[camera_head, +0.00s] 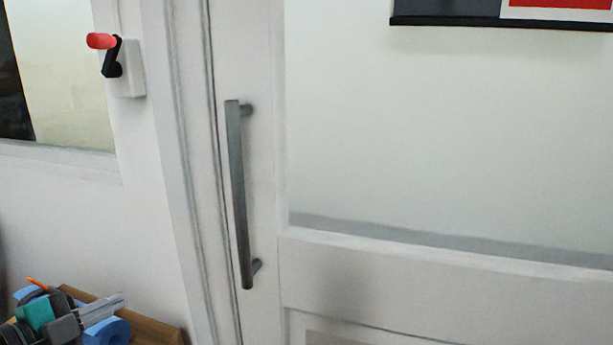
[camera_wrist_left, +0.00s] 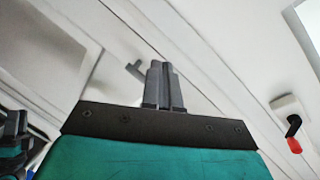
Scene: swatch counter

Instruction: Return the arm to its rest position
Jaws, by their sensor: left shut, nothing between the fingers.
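My left gripper (camera_head: 112,306) is low at the left of the head view, with a teal body and grey fingers. Its fingers point right, toward the door side. In the left wrist view the two grey fingers (camera_wrist_left: 166,88) are together and hold nothing. The gripper is apart from the door handle in the head view. Most of my left arm is out of the head view.
A white door with a long grey bar handle (camera_head: 240,195) fills the middle and right. A black lever with a red knob (camera_head: 102,41) is on the wall at upper left. A blue object (camera_head: 110,332) and a wooden edge (camera_head: 165,331) lie low beside my gripper.

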